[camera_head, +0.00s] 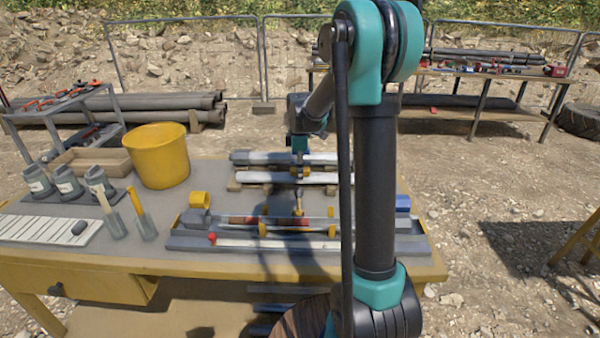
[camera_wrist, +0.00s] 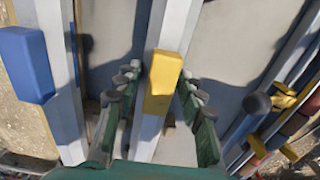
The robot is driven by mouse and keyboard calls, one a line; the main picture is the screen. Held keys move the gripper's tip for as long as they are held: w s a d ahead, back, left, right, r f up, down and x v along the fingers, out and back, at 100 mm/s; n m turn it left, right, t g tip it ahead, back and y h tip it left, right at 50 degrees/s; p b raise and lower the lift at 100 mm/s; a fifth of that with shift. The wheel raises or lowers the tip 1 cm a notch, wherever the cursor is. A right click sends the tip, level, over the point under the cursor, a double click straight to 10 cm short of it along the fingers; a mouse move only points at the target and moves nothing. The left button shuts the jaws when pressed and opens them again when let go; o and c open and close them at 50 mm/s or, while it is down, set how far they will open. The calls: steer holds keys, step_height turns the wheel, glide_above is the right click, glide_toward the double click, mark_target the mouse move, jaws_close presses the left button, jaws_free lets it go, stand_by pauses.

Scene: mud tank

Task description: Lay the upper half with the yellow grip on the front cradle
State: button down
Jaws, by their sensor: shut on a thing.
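The upper half with the yellow grip is a long pale bar (camera_head: 265,177) in the head view, lying crosswise at the back of the table. Its yellow grip (camera_wrist: 164,82) stands upright between my gripper's green fingers in the wrist view. My gripper (camera_head: 301,173) is above the bar, shut on that grip. Wooden blocks (camera_head: 234,187) show below the bar; I cannot tell whether it touches them. A second bar (camera_head: 255,157) lies parallel behind it; a bar with a blue grip (camera_wrist: 25,64) is left in the wrist view. I cannot tell which support is the front cradle.
In front stands a long grey assembly (camera_head: 200,244) with yellow clamps and a red knob. My arm hides part of the table's right side.

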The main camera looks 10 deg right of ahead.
steer(key=shift+f, duration=0.45)
steer(key=c, duration=0.9)
jaws_free()
steer(key=shift+r, duration=0.1)
step_height(320, 180, up, 13)
steer(key=shift+f, duration=0.1)
